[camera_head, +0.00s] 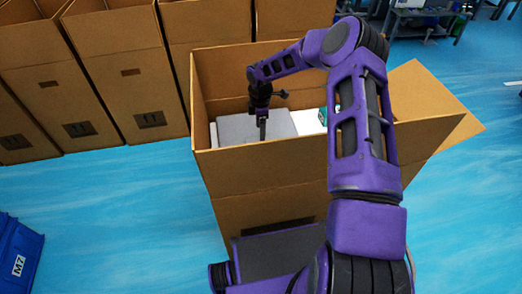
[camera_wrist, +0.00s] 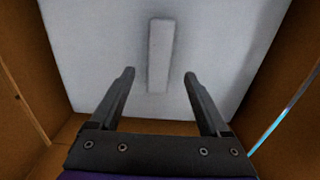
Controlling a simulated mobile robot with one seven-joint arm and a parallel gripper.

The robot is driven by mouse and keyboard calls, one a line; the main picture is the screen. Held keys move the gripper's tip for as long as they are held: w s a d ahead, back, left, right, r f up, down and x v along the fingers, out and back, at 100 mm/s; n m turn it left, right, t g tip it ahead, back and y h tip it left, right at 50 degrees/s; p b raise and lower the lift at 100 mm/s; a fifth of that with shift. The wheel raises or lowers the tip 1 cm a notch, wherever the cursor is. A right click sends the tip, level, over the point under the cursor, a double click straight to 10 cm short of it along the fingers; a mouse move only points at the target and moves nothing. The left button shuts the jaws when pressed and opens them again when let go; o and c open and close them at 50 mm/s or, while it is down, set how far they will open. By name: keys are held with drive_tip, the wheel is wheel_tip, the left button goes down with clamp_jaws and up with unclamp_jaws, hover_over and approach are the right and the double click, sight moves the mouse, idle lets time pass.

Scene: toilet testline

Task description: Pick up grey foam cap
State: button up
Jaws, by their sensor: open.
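The grey foam cap (camera_head: 272,125) lies inside the open cardboard box (camera_head: 240,172), as a light grey block seen from above. In the wrist view the cap (camera_wrist: 90,50) fills the upper middle, with a raised narrow bar (camera_wrist: 160,55) on its face. My gripper (camera_head: 263,135) reaches down into the box over the cap. In the wrist view my gripper's two fingers (camera_wrist: 160,75) are spread apart, on either side of the bar's lower end, with nothing between them. I cannot tell how far the fingertips are from the cap.
The box walls stand close around my gripper, and a flap (camera_head: 440,105) sticks out at the right. White material and a small teal item (camera_head: 323,115) lie right of the cap. Tall cardboard boxes (camera_head: 110,75) line the back left. A blue crate (camera_head: 20,255) stands at the lower left.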

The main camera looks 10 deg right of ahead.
drive_tip(key=shift+w+d+f, duration=0.1)
drive_tip(key=shift+f, duration=2.6)
clamp_jaws()
drive_tip(key=shift+r, duration=0.1)
